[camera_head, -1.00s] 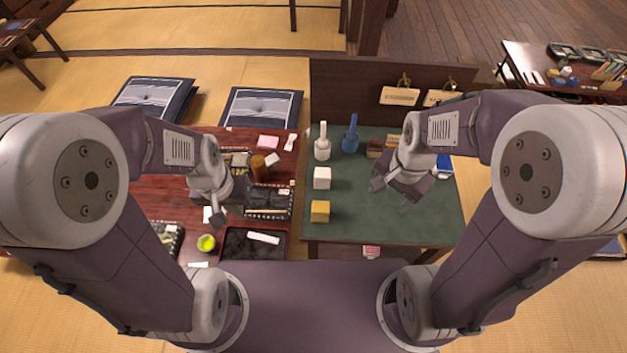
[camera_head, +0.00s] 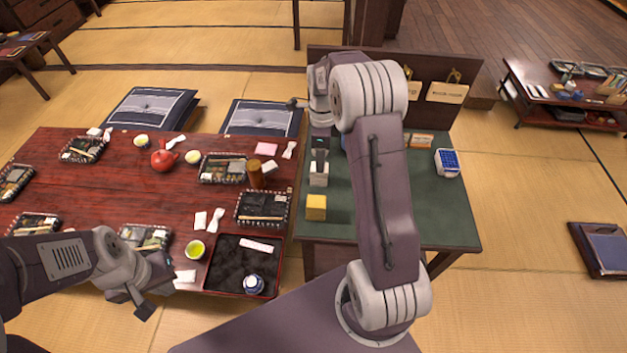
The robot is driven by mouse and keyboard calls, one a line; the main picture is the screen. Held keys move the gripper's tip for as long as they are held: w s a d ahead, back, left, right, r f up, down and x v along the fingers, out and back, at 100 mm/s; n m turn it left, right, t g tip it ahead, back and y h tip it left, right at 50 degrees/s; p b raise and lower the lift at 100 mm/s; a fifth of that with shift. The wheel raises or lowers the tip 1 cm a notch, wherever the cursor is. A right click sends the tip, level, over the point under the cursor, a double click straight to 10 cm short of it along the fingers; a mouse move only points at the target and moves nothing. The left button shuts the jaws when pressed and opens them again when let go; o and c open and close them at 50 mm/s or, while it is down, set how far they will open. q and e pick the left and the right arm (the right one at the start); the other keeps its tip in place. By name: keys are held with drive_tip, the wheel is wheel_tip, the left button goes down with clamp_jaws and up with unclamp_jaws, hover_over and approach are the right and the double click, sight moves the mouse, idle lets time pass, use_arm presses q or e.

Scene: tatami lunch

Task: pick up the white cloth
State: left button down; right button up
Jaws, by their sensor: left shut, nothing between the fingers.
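A white rolled cloth (camera_head: 257,246) lies on the dark tray (camera_head: 228,285) at the front right of the red table. Smaller white folded pieces lie left of the tray, and I cannot tell whether they are cloth. My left gripper (camera_head: 143,306) is shut and empty, low at the table's front edge, left of the tray and apart from the rolled cloth. My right gripper (camera_head: 308,108) is over the back left of the green table, seen mostly from behind its arm. Its fingers are not clear.
A blue-and-white round item (camera_head: 254,284) stands on the tray near the rolled cloth. A green tea cup (camera_head: 195,250) is left of the tray. A white block (camera_head: 319,177) and a yellow block (camera_head: 316,207) stand on the green table (camera_head: 448,222). Lunch boxes crowd the red table (camera_head: 135,190).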

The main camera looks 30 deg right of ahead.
drive_tip(key=f, duration=0.3)
drive_tip(key=shift+s+a, duration=0.2)
drive_tip(key=shift+w+d+f, duration=0.1)
drive_tip(key=shift+w+f, duration=0.05)
drive_tip(key=shift+f, duration=0.4)
drive_tip(key=f+b, duration=0.1)
drive_tip(key=f, duration=0.3)
drive_tip(key=shift+a, duration=0.2)
drive_tip(key=shift+f, duration=0.35)
clamp_jaws()
drive_tip(key=shift+r, duration=0.1)
wheel_tip(320, 180, up, 4)
drive_tip(key=shift+w+r+p, duration=0.1)
drive_tip(key=shift+r+p, duration=0.05)
drive_tip(key=shift+p, duration=0.2)
drive_tip(key=s+d+r, duration=0.5)
drive_tip(key=s+r, duration=0.1)
drive_tip(key=s, duration=0.4)
drive_tip(key=shift+s+d+r, duration=0.25)
drive_tip(key=shift+s+r, duration=0.05)
